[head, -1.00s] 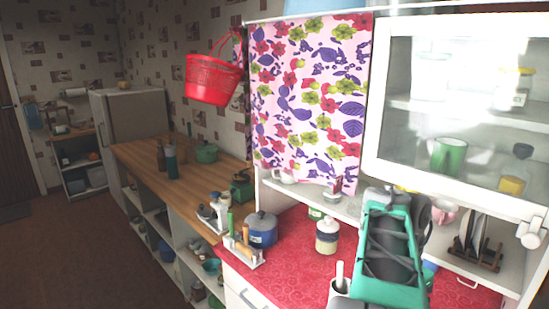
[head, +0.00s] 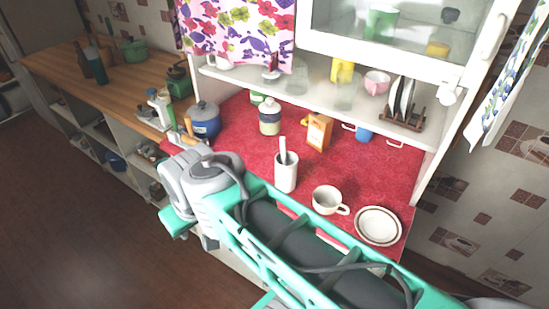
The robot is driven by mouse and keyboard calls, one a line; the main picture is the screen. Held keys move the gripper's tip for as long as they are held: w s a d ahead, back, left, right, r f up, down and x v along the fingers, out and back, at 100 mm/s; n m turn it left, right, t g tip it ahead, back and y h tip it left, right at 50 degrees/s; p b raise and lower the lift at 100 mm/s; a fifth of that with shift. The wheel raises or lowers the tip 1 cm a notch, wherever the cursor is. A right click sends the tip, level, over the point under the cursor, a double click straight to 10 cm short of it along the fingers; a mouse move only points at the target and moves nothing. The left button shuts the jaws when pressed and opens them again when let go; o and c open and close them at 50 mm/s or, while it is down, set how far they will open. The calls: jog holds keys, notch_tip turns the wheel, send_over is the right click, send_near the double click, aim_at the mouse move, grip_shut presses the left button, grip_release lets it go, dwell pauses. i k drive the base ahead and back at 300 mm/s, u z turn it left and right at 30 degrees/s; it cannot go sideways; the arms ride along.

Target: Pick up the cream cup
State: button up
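The cream cup (head: 325,201) stands upright on the red patterned oilcloth counter (head: 237,120), near its front edge, with its handle to the right. It is just left of a white plate with a dark rim (head: 378,226) and right of a whitish holder (head: 286,180) with a utensil in it. My teal and grey arm crosses the foreground in front of the counter, below the cup in the picture. The cup looks unobstructed. I cannot make out my gripper's fingers.
Behind the cup are an orange-brown box (head: 319,132), a lidded jar (head: 270,119) and a blue pot (head: 203,121). A shelf above holds a pink cup (head: 377,82), a yellow item (head: 342,70) and a plate rack (head: 403,114). A cabinet door (head: 395,45) overhangs the counter.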

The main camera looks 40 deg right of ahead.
aim_at(327, 200)
jog(key=k, duration=0.45)
jog(key=u, duration=1)
jog(key=i, duration=1.05)
jog(key=z, duration=2.4)
